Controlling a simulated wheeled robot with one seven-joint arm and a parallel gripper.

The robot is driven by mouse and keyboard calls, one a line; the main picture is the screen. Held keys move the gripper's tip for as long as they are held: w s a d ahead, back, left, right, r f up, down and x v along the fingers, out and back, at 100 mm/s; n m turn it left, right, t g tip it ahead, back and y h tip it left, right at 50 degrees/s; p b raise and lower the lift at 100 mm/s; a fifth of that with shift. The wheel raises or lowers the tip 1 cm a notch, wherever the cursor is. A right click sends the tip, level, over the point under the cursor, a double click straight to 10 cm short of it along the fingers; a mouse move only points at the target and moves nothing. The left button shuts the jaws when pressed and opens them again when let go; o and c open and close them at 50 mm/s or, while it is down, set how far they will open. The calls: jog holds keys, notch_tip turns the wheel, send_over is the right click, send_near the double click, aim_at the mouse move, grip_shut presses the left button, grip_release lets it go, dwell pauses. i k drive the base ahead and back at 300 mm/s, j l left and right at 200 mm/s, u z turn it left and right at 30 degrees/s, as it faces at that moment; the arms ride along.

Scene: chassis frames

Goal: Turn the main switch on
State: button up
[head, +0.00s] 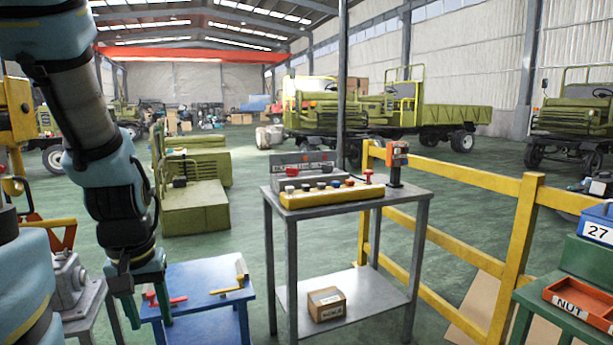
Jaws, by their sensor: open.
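A yellow control box (333,194) with several buttons and knobs, one of them a red mushroom button (367,175), lies on the top of a grey metal table (392,206). A grey panel (303,163) with small coloured parts stands behind it. An orange-and-black device (398,160) stands upright at the table's back right corner. I cannot tell which of these is the main switch, nor its position. My gripper (146,312) is at the left, pointing down, open and empty. It is in front of a blue table's left edge, well left of the control box and apart from it.
The blue table (207,274) holds red- and yellow-handled tools. A cardboard box (327,304) sits on the grey table's lower shelf. A yellow railing (519,250) runs behind and right. A green bench (590,262) with an orange tray (584,303) stands at right. A grey machine (72,283) is at left.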

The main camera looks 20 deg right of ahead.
aim_at(291, 171)
jog(key=i+l+u, duration=0.2)
jog(key=i+l, duration=0.15)
jog(key=l, duration=0.3)
jog(key=i+l+u, duration=0.25)
jog(key=l, duration=0.4)
jog(key=i+l+u, duration=0.1)
jog(key=l, duration=0.25)
jog(key=i, duration=0.1)
